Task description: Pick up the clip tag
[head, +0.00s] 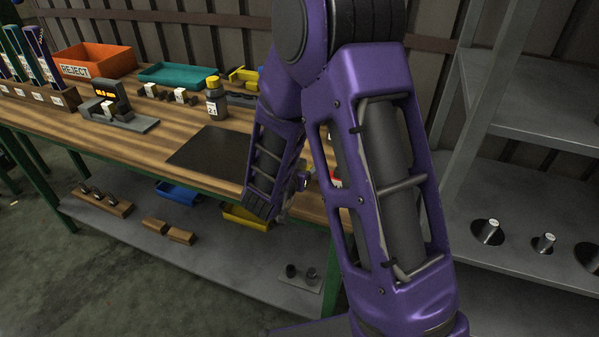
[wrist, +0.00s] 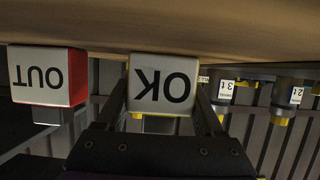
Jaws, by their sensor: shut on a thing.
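A clip tag (wrist: 161,84) with a white face reading OK, and some yellow on it, sits between the two fingers of my gripper (wrist: 163,98) in the wrist view, which is upside down. The gripper is shut on this OK tag. The tag is close against the wooden bench; I cannot tell whether they touch. A second tag (wrist: 46,76), white with red sides and reading OUT, is just to its left, apart from the fingers. In the head view my arm hides the OK tag and most of the gripper.
The wooden bench (head: 150,150) carries a dark mat (head: 208,150), a yellow-capped bottle (head: 216,100), a scale-like device (head: 112,105), a teal tray (head: 178,75) and an orange REJECT bin (head: 95,62). Labelled bottles (wrist: 289,94) show at right in the wrist view. Grey shelves (head: 530,130) stand right.

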